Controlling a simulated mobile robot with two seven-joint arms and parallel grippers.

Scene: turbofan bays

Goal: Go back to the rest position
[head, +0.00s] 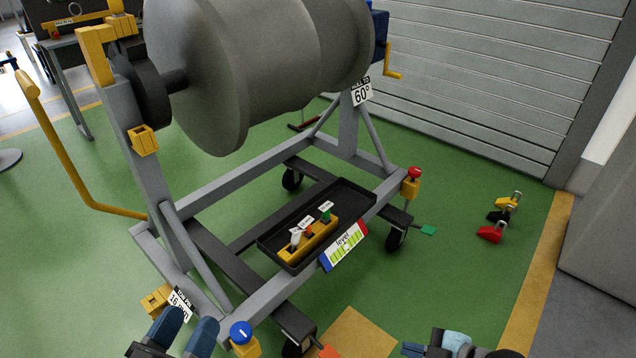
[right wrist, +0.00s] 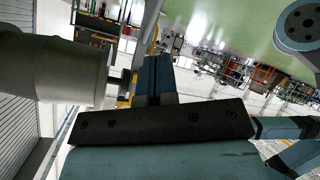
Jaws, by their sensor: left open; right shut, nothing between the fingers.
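My left gripper (head: 184,332) shows at the bottom left of the head view. Its two blue fingers are apart with nothing between them, in front of the near corner of the stand (head: 190,300). My right gripper (head: 412,349) shows at the bottom edge, right of centre, partly cut off by the frame. In the right wrist view its fingers (right wrist: 154,78) are together and empty. The grey engine body (head: 265,60) hangs in the stand above both grippers and also shows at the left of the right wrist view (right wrist: 50,70).
A black tray (head: 352,197) on the stand holds a yellow block (head: 312,241) with small tagged pieces. A blue knob (head: 241,331) stands near my left gripper. Red and yellow chocks (head: 492,232) lie on the green floor at right. A grey cabinet (head: 605,220) stands at the right edge.

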